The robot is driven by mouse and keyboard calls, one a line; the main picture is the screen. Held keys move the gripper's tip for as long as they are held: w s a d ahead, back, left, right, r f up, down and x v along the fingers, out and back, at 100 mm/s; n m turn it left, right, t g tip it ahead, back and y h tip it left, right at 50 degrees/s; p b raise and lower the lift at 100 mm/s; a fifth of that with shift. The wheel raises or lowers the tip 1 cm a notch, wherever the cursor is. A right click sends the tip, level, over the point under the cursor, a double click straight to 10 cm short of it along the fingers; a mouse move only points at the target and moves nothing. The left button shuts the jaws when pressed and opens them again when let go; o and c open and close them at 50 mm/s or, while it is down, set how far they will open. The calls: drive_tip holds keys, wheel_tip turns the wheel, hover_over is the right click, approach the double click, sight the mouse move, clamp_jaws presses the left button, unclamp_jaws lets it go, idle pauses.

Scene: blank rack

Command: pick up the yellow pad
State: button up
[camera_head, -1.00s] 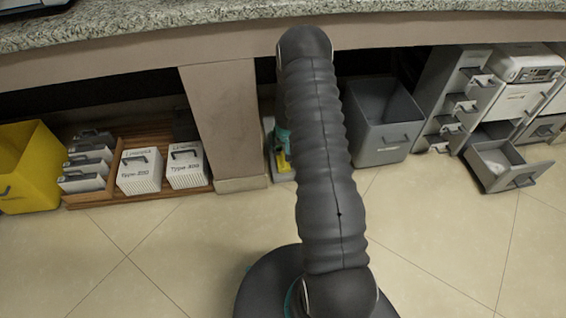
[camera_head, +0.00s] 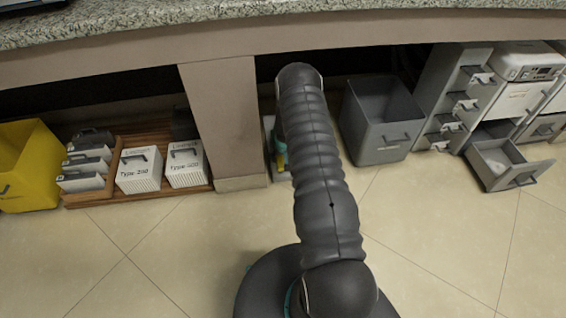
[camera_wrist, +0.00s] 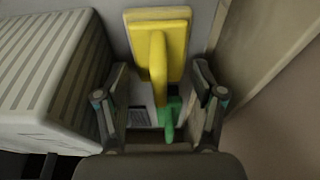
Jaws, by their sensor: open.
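The yellow pad (camera_wrist: 157,38) is at the top middle of the wrist view, a flat block with a raised yellow handle pointing towards me. A sliver of yellow (camera_head: 281,160) shows beside my arm in the head view, under the counter. My gripper (camera_wrist: 160,74) is open, with one finger on each side of the pad's handle in the picture. I cannot tell whether they touch it. A green-handled item (camera_wrist: 170,117) lies just below the pad, between the fingers.
A ribbed pale box (camera_wrist: 45,75) is close on the left in the wrist view, and a brown wall surface (camera_wrist: 275,95) on the right. In the head view, a pillar (camera_head: 222,120) and a grey bin (camera_head: 382,130) flank my arm under the counter (camera_head: 150,40).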

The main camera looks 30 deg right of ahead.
drive_tip(key=shift+x, duration=0.95)
drive_tip(key=c, duration=0.8)
wheel_tip(320, 180, up, 18)
drive_tip(key=shift+p, duration=0.35)
